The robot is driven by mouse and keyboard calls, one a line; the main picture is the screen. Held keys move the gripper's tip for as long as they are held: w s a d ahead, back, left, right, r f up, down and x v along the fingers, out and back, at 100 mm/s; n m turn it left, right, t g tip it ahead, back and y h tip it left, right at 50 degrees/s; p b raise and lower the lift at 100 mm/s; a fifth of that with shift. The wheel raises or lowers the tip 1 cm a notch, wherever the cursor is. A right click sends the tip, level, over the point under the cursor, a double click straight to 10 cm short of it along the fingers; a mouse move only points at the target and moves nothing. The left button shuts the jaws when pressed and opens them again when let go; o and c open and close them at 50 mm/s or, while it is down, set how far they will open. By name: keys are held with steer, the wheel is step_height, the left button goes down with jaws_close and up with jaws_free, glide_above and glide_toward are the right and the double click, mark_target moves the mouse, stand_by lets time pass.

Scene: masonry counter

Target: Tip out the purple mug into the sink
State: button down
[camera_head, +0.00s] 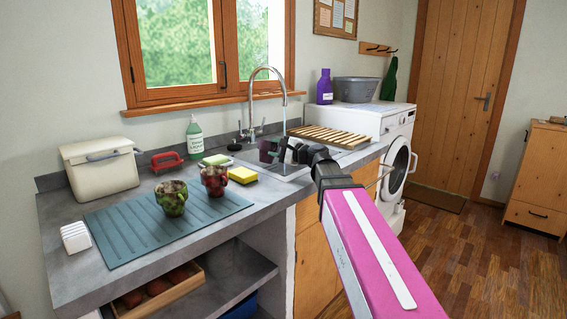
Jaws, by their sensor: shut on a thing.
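The purple mug (266,150) is dark purple and small in the head view. It is over the sink (290,172), near the foot of the tap. My gripper (283,151) is shut on the mug from its right side. My gripper and wrist hide part of the mug and part of the sink. I cannot tell from this view how far the mug is tilted or what is in it.
A curved tap (284,88) rises behind the sink. A wooden slatted rack (330,137) lies to the right. A green mug (171,197) and a red mug (214,180) stand on the ribbed mat (130,238). A yellow sponge (242,175) and soap bottle (194,138) are nearby.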

steer(key=shift+w+d+f+m, duration=0.15)
steer(key=shift+w+d+m, duration=0.3)
steer(key=shift+w+m, duration=0.25)
steer(key=shift+w+d+f+m, duration=0.15)
steer(key=shift+w+d+m, duration=0.4)
steer(key=shift+m, duration=0.25)
stand_by(0.7)
steer(key=shift+w+d+f+m, duration=0.25)
steer(key=shift+w+m, duration=0.15)
steer(key=shift+m, duration=0.5)
steer(key=shift+w+d+f+m, duration=0.2)
steer(key=shift+w+m, duration=0.15)
steer(key=shift+m, duration=0.55)
stand_by(0.9)
steer(key=shift+w+d+r+m+p, duration=0.3)
steer(key=shift+w+r+m, duration=0.1)
steer(key=shift+m, duration=0.5)
stand_by(0.5)
steer(key=shift+w+d+f+m, duration=0.25)
steer(key=shift+w+f+m, duration=0.15)
steer(key=shift+m, duration=0.5)
stand_by(0.4)
steer(key=shift+w+d+r, duration=0.1)
steer(key=shift+w+d, duration=0.05)
steer(key=shift+w, duration=0.05)
